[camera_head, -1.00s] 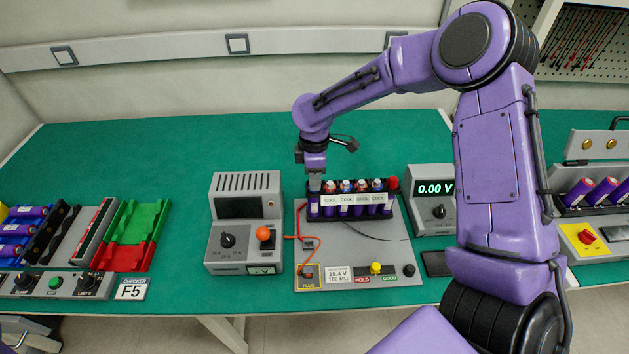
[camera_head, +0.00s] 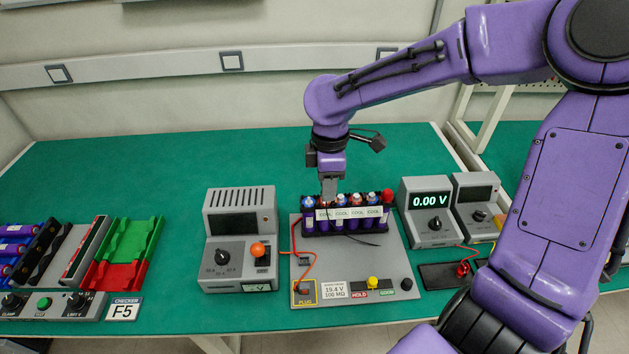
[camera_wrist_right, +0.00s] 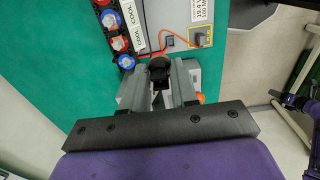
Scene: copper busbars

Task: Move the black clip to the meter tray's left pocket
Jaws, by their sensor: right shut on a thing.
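My right gripper (camera_head: 329,200) is over the left part of the battery pack (camera_head: 345,228), pointing down. In the right wrist view the gripper (camera_wrist_right: 161,88) is shut on a dark piece, the black clip (camera_wrist_right: 159,68), close to the pack's blue-capped end. In the head view the clip cannot be made out behind the fingers. The meter tray (camera_head: 436,278) is a flat black tray in front of the meter reading 0.00 V (camera_head: 427,212). A red clip (camera_head: 463,269) is in its right part; its left part looks empty. My left gripper is not in view.
A grey tester with an orange knob (camera_head: 258,249) stands left of the pack's grey base plate (camera_head: 388,262). A second meter (camera_head: 476,200) stands right of the first. Red and green trays (camera_head: 128,240) are farther left. The green bench behind is clear.

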